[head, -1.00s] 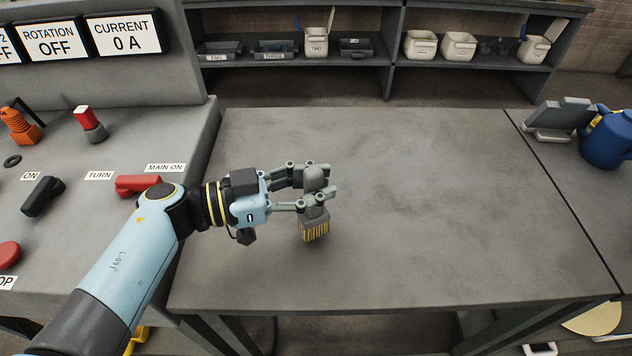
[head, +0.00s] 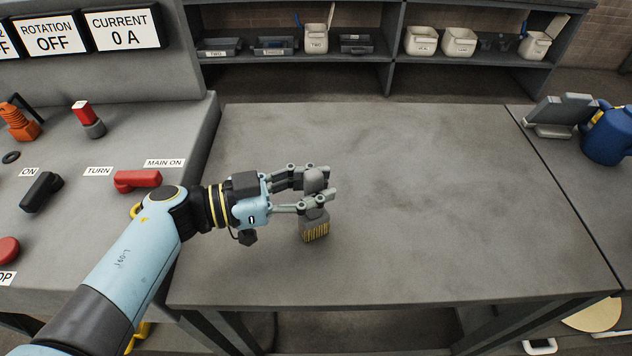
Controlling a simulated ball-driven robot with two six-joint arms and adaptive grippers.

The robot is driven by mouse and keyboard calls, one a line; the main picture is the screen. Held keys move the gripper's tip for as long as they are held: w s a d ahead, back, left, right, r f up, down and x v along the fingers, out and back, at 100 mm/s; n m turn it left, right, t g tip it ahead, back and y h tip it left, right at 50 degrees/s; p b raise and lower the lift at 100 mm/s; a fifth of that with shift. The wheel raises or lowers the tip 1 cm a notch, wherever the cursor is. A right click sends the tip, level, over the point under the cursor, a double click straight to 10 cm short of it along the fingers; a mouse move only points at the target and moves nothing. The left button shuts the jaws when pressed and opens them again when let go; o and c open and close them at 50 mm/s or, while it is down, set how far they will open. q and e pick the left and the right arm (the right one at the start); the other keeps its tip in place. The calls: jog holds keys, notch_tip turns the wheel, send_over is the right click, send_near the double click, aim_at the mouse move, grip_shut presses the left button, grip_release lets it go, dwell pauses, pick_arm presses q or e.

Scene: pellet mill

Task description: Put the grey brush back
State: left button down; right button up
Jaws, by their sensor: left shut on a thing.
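The grey brush (head: 314,228) has a grey body and yellowish bristles that point down and toward me. My left gripper (head: 322,192) is shut on its upper grey part, over the left half of the grey table. The brush hangs upright below the fingers. I cannot tell whether the bristles touch the table top. My right gripper does not show.
The grey table (head: 440,210) is otherwise bare. A control panel with a red MAIN ON switch (head: 137,180) stands at the left. Shelves (head: 470,62) with bins are behind. A blue jug (head: 608,138) and a grey scale-like device (head: 557,115) stand at the right.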

pick_arm(q)
jog(key=c, duration=1.1)
grip_release()
jog(key=shift+c, duration=0.2)
jog(key=shift+o, duration=0.4)
jog(key=o, duration=1.1)
jog(key=shift+c, duration=0.2)
jog(key=shift+a, duration=0.15)
jog(key=shift+p+v, duration=0.7)
jog(key=shift+v, duration=1.6)
jog(key=shift+f+p+v, duration=0.15)
jog(key=shift+p+v, duration=0.05)
jog(key=shift+v, duration=0.85)
jog(key=shift+f+p+v, duration=0.2)
jog(key=shift+v, duration=0.85)
